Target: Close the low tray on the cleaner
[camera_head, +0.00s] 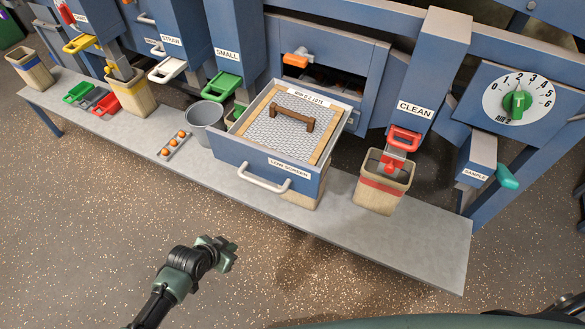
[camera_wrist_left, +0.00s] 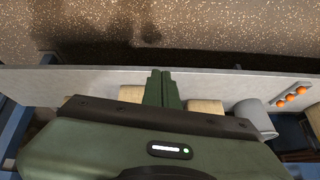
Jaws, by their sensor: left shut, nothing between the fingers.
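The low tray (camera_head: 262,158) is a blue drawer labelled LOW SCREEN, with a pale bar handle (camera_head: 262,180) on its front. It stands pulled out from the blue cleaner (camera_head: 335,60). A mesh screen (camera_head: 285,133) with a wooden frame and a brown grip lies in it. My left gripper (camera_head: 227,250) is shut and empty. In the head view it shows over the floor in front of the bench, below the tray handle and apart from it. Its shut fingers also show in the left wrist view (camera_wrist_left: 164,88). My right gripper is not seen.
A long grey bench (camera_head: 340,228) runs under the cleaner. A grey bucket (camera_head: 205,118) stands left of the tray and a tan bin (camera_head: 383,184) right of it, under the CLEAN spout (camera_head: 425,75). Orange balls (camera_head: 174,144) sit in a small rack. The front floor is clear.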

